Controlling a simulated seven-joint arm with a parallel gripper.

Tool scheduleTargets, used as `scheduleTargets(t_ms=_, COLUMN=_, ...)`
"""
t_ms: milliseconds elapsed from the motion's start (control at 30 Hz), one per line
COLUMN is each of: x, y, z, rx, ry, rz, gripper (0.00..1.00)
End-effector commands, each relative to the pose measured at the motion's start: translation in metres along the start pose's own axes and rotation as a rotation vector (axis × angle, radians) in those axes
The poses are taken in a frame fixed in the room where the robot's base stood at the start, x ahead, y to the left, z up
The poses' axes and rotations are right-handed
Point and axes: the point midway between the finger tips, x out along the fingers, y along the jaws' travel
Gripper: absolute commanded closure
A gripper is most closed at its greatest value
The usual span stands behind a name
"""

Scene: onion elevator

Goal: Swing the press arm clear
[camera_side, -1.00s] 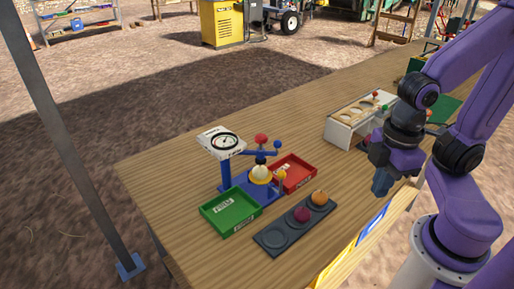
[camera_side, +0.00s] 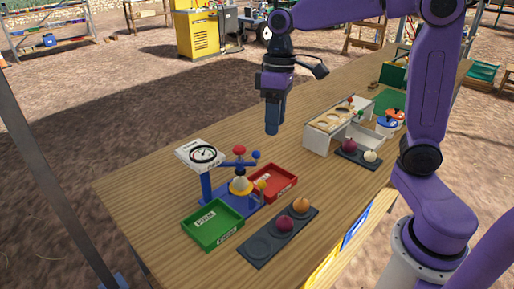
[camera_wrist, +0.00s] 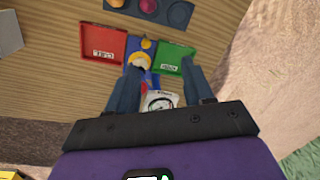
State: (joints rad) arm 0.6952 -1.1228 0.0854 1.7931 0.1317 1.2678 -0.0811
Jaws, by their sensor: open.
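The press arm (camera_side: 238,164) is a short blue bar with a red knob (camera_side: 239,150) on top and a blue ball (camera_side: 256,154) at its right end. It extends over a pale yellow onion (camera_side: 240,186) on the blue stand, beside a white dial gauge (camera_side: 203,154). My gripper (camera_side: 273,130) points down, above and behind the stand, apart from the press arm. In the wrist view my gripper (camera_wrist: 158,68) has its fingers spread and empty, with the dial gauge (camera_wrist: 158,101) and the onion (camera_wrist: 139,61) showing between them. The press arm is hard to make out there.
A green tray (camera_side: 238,236) and a red tray (camera_side: 291,184) flank the stand. A dark holder (camera_side: 259,247) in front carries a purple onion (camera_side: 284,224) and an orange onion (camera_side: 301,205). A white rack (camera_side: 317,139) stands to the right. The table's left end is clear.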

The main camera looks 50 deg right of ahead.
Motion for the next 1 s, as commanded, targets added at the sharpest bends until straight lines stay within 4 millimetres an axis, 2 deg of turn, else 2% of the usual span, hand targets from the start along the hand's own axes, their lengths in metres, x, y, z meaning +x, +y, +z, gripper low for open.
scheduleTargets(t_ms=33, x=-0.006, y=0.014, z=-0.013, rx=0.048, ry=0.007, rz=-0.010, gripper=0.49)
scheduleTargets(t_ms=100, x=-0.015, y=0.033, z=-0.026, rx=0.105, ry=0.013, rz=-0.024, gripper=0.49)
scheduleTargets(t_ms=300, x=-0.034, y=0.079, z=-0.049, rx=0.224, ry=0.031, rz=-0.055, gripper=0.49)
scheduleTargets(t_ms=400, x=-0.039, y=0.092, z=-0.053, rx=0.255, ry=0.037, rz=-0.063, gripper=0.49)
scheduleTargets(t_ms=533, x=-0.039, y=0.098, z=-0.055, rx=0.270, ry=0.039, rz=-0.068, gripper=0.49)
scheduleTargets(t_ms=667, x=-0.029, y=0.098, z=-0.055, rx=0.271, ry=0.038, rz=-0.068, gripper=0.49)
scheduleTargets(t_ms=767, x=-0.014, y=0.096, z=-0.055, rx=0.270, ry=0.036, rz=-0.068, gripper=0.49)
scheduleTargets(t_ms=1000, x=0.031, y=0.094, z=-0.057, rx=0.270, ry=0.035, rz=-0.068, gripper=0.49)
